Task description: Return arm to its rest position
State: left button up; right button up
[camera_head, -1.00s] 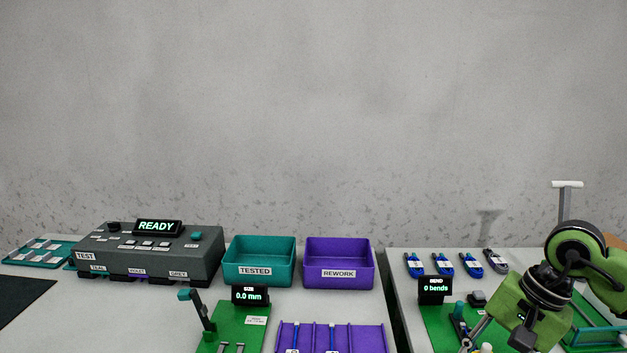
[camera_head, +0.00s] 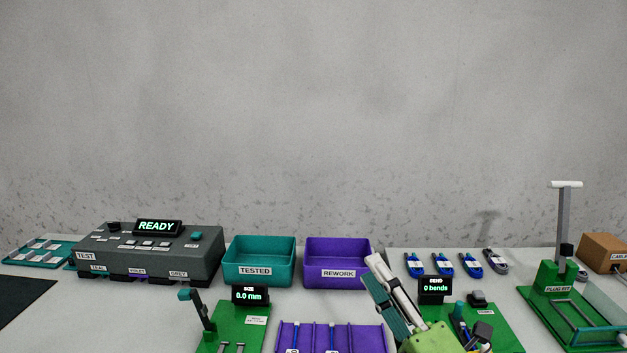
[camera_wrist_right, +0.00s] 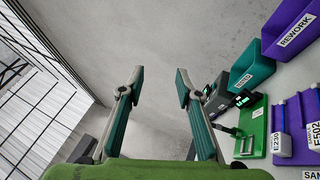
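My right gripper (camera_head: 388,288) is in the lower middle of the head view. It points up and to the left, in front of the gap between the two tables. In the right wrist view my right gripper (camera_wrist_right: 159,88) has its two fingers well apart with nothing between them. Behind the fingers there is only grey wall. My left arm and gripper are not in view.
The TESTED bin (camera_head: 258,270) and REWORK bin (camera_head: 338,272) stand behind the purple cable rack (camera_head: 362,341). The READY tester (camera_head: 150,252) is at left. Blue cable bundles (camera_head: 443,266) and the tall plug fixture (camera_head: 556,276) are on the right table.

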jog(key=s+d+f+m+g+h, duration=0.25)
jog(key=f+m, duration=0.25)
jog(key=f, duration=0.3)
jog(key=s+d+f+m+g+h, duration=0.1)
jog(key=d+f+m+g+h, duration=0.1)
jog(key=d+f+m+h, duration=0.35)
jog(key=s+d+f+m+g+h, duration=0.2)
jog(key=f+m, duration=0.4)
jog(key=f, duration=0.3)
jog(key=s+f+m+g, duration=0.3)
jog(key=s+f+g, duration=0.3)
jog(key=s, duration=0.5)
jog(key=s+f+m+g, duration=0.4)
jog(key=s+f, duration=0.4)
jog(key=s, duration=0.2)
jog(key=s+f+g, duration=0.1)
jog(key=s+f, duration=0.2)
jog(key=f, duration=2.5)
jog(key=s+d+f+g, duration=0.1)
jog(key=s+d+f, duration=0.2)
jog(key=s+f, duration=1.1)
jog(key=s+n, duration=0.1)
jog(key=s, duration=0.1)
jog(key=shift+s+f+p, duration=0.15)
jog(key=shift+s+p, duration=0.2)
jog(key=shift+p, duration=0.05)
